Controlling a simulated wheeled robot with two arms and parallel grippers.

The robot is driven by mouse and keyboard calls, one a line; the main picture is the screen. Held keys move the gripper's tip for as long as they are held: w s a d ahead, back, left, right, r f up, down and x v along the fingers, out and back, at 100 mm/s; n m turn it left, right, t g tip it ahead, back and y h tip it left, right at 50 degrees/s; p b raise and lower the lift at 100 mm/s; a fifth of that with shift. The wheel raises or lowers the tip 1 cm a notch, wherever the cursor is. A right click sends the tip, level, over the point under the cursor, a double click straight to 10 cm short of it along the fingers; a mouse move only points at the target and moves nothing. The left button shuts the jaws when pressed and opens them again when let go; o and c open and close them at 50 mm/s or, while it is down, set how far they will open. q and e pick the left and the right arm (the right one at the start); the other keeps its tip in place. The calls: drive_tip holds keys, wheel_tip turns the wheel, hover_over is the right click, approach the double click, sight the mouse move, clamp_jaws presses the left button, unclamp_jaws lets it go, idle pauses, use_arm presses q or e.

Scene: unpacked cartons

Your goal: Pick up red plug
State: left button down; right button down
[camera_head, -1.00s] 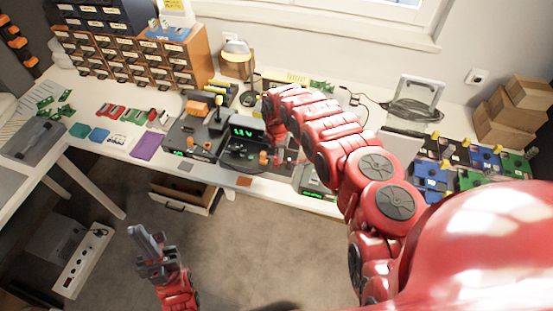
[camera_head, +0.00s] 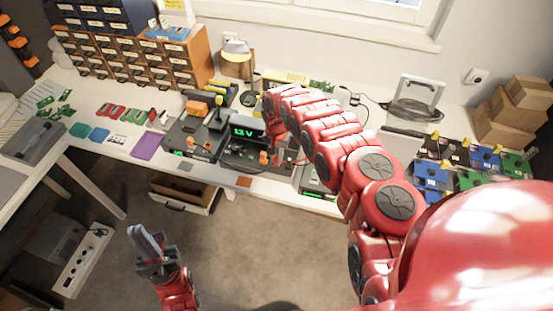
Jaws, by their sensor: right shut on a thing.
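My right arm reaches from the lower right over the desk. Its gripper (camera_head: 273,128) points down beside a black device (camera_head: 243,150) with a green lit display. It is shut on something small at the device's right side. The arm's own red links and the dark fingers largely hide what it holds, and I cannot make out the red plug's outline. My left gripper (camera_head: 143,240) hangs over the carpet in front of the desk, away from everything. Its grey fingers are seen small, and I cannot tell how far apart they are.
Another black device (camera_head: 190,138) stands left of the display. Drawer cabinets (camera_head: 130,58) stand at the back left. Blue, green and black blocks (camera_head: 470,165) lie at the right, near cardboard boxes (camera_head: 512,110). A purple sheet (camera_head: 150,146) lies at the front edge.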

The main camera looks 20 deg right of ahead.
idle(0.4)
drive_tip(key=shift+r+p, duration=0.35)
drive_tip(key=shift+r, duration=0.15)
drive_tip(key=r+p, duration=0.2)
drive_tip(key=s+r+p, duration=0.1)
drive_tip(key=p, duration=0.1)
drive_tip(key=shift+a+r, duration=0.25)
drive_tip(key=shift+r, duration=0.1)
drive_tip(key=s+a+p, duration=0.6)
drive_tip(key=s+p, duration=0.3)
drive_tip(key=s, duration=0.4)
drive_tip(key=shift+s+a+r, duration=0.15)
drive_tip(key=shift+s, duration=0.1)
